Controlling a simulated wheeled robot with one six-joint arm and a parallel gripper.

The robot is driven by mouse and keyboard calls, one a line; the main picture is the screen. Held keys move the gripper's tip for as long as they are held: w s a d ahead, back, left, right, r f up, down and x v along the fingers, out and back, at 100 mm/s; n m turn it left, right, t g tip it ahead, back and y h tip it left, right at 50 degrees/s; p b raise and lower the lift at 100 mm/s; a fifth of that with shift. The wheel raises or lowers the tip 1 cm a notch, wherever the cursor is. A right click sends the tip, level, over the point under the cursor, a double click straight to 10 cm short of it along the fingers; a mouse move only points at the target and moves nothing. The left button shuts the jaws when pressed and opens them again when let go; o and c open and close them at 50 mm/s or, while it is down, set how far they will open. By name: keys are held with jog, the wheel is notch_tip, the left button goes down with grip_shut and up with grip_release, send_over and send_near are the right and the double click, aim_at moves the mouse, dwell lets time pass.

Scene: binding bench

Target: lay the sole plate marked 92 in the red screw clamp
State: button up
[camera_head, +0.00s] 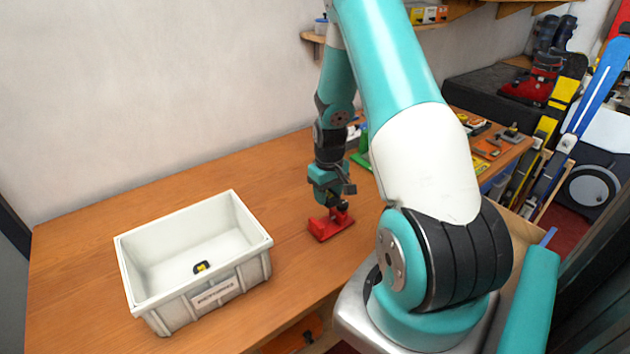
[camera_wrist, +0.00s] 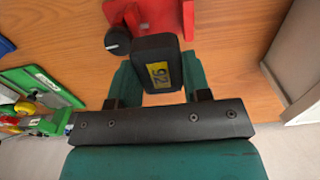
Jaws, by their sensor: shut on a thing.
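My gripper (camera_head: 336,196) points down just above the red screw clamp (camera_head: 322,232), which stands on the wooden bench right of the white bin. In the wrist view my gripper's teal fingers (camera_wrist: 158,78) are shut on a black sole plate (camera_wrist: 150,48) with a yellow label reading 92, seen turned round. The red clamp (camera_wrist: 176,14) shows behind the plate at the top, with its black knob (camera_wrist: 117,40) at the left. The plate overlaps the clamp in this view; I cannot tell whether they touch. My fingers mostly hide the plate in the head view.
A white bin (camera_head: 255,262) stands at the left with one small black piece with a yellow mark (camera_head: 201,268) inside. Green and other coloured items (camera_wrist: 40,88) lie on the bench beyond the clamp. The bench between bin and clamp is clear.

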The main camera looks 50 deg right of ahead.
jog(key=b, duration=0.4)
send_over(328, 226)
jog(key=shift+w+a+f, duration=0.1)
jog(key=shift+f, duration=1.15)
jog(key=shift+a+f, duration=0.1)
jog(key=shift+f, duration=1.15)
jog(key=shift+f, duration=0.35)
jog(key=o, duration=0.9)
jog(key=shift+c, duration=0.6)
jog(key=shift+o, duration=0.9)
jog(key=shift+o, duration=0.4)
jog(key=shift+d, duration=0.1)
